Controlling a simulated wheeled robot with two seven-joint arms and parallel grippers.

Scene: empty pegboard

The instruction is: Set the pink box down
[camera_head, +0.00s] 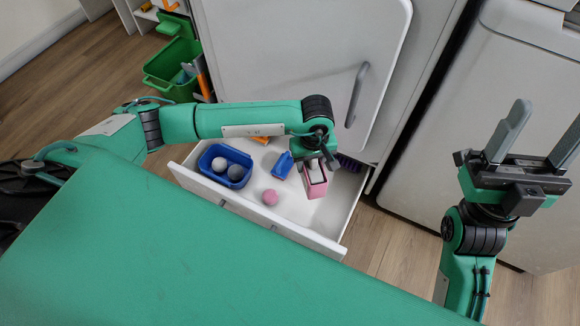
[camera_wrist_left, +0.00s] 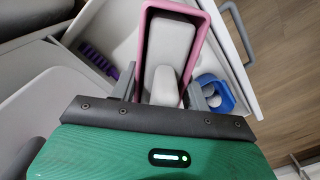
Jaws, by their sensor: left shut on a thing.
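The pink box (camera_head: 316,189) is in my left gripper (camera_head: 317,164), over the right part of the open white drawer. I cannot tell whether its underside touches the drawer floor. In the left wrist view the pink box (camera_wrist_left: 201,28) shows as a pink rim in front of the gripper (camera_wrist_left: 160,88), with light grey surfaces inside it. Its lower end is hidden there. My right gripper (camera_head: 545,125) is raised at the far right, fingers apart, with nothing between them.
The drawer (camera_head: 258,226) holds a blue container (camera_head: 207,161) with balls, a loose pink ball (camera_head: 270,197), a small blue object (camera_head: 283,166) and a purple object (camera_head: 348,163). Bare floor shows around the pink ball. A white door with a handle (camera_head: 356,94) stands behind.

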